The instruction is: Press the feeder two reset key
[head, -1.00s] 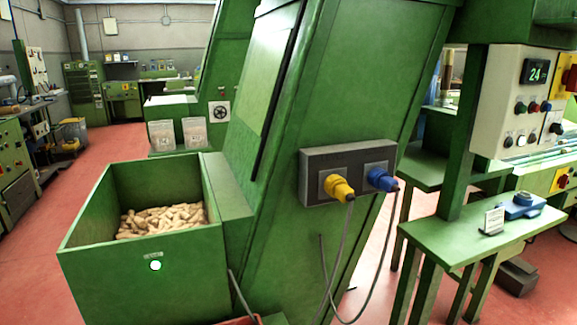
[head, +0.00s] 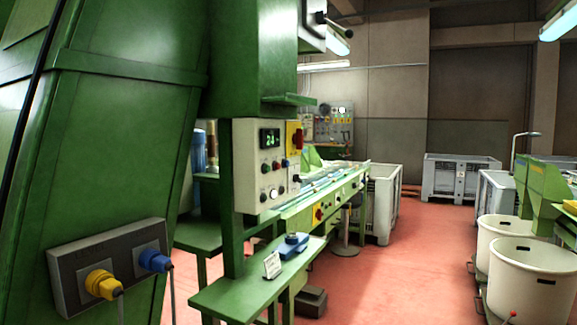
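A cream control panel (head: 252,197) is mounted on a green machine post near the middle of the head view. It has a lit display (head: 270,138) reading 24, several small coloured buttons and knobs, and a red switch on a yellow plate (head: 296,140) at its right. No label that names feeder two or a reset key is readable. A grey socket box with a yellow plug (head: 103,284) and a blue plug (head: 154,261) is on the green machine (head: 120,130) at the left. Neither of my grippers shows.
A green shelf (head: 225,300) with a small sign (head: 272,266) and a blue device (head: 292,246) juts out below the panel. White tubs (head: 535,285) stand at the right, grey crates (head: 460,178) further back. Red floor (head: 390,290) is open between.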

